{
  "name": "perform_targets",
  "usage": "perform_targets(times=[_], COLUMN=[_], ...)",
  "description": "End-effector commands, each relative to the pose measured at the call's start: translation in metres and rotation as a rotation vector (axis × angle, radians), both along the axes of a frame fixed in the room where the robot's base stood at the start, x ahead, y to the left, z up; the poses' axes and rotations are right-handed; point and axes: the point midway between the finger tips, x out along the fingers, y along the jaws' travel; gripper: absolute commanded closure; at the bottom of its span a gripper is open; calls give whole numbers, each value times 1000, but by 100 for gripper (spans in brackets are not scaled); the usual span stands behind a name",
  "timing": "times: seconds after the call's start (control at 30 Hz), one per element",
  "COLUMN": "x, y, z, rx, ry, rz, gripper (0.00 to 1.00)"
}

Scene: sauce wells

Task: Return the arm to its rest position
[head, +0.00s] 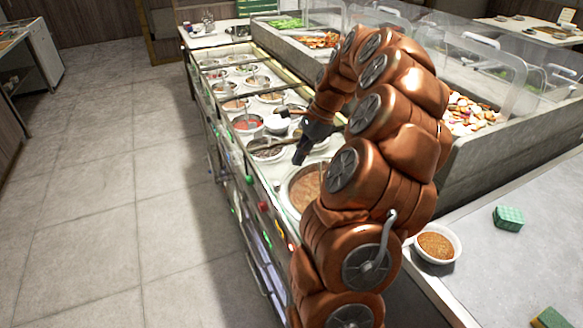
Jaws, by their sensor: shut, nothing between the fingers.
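My copper-coloured arm (372,200) rises from the bottom of the head view, bends over at the top and comes down over the sauce counter. My gripper (300,155) is dark, points down and left, and is shut and empty. It is over the wells, near a dark-filled well (266,150) and a large well of brown sauce (305,188). Whether it touches anything below cannot be told. My arm hides part of the large well and the counter behind it.
A white bowl of brown sauce (437,244) and a green sponge (508,218) are on the grey counter (490,275) at right. Clear covers (480,60) stand over food bins behind my arm. A ladle (279,147) lies over the wells. The tiled floor (110,200) at left is clear.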

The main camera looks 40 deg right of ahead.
Motion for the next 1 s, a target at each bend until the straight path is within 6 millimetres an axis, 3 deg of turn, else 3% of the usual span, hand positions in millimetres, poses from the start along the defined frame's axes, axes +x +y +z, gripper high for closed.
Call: perform_targets(times=[0.13, 0.47, 0.63, 0.8, 1.0], x=[-1, 1, 6, 3, -15], y=[-5, 1, 39, 100, 166], z=[14, 16, 27, 40, 48], rx=[-1, -6, -34, -82, -134], ry=[1, -2, -30, -70, -110], rz=[2, 28, 183, 441, 737], gripper=[100, 100, 100, 100, 100])
